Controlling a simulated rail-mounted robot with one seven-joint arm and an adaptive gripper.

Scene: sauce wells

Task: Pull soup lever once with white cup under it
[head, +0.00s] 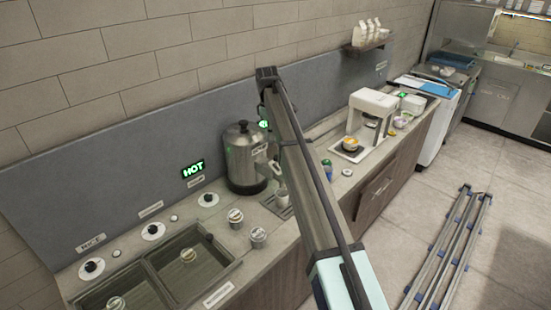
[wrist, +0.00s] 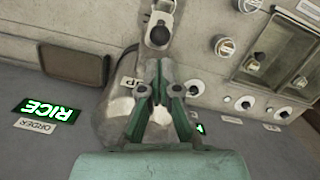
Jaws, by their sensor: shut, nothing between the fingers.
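The steel soup urn (head: 244,162) stands on the counter against the grey backsplash in the head view. Its side shows behind my gripper (wrist: 159,74) in the wrist view, with part of its label. My gripper is shut and empty, its fingertips in front of the urn's tap area; the lever is hidden or cannot be told apart. A light cup (head: 282,198) appears to stand on a small tray in front of the urn, partly beside my arm. A pale object with a dark round part lies beyond my fingertips in the wrist view; I cannot tell what it is.
Two sunken wells (head: 172,272) lie at the left of the counter, with black-knobbed lids (head: 153,231) behind them. Small containers (head: 258,237) stand beside the wells. A white coffee machine (head: 373,116) stands farther right. The wrist view shows a dark tray (wrist: 75,68) and a RICE sign (wrist: 47,110).

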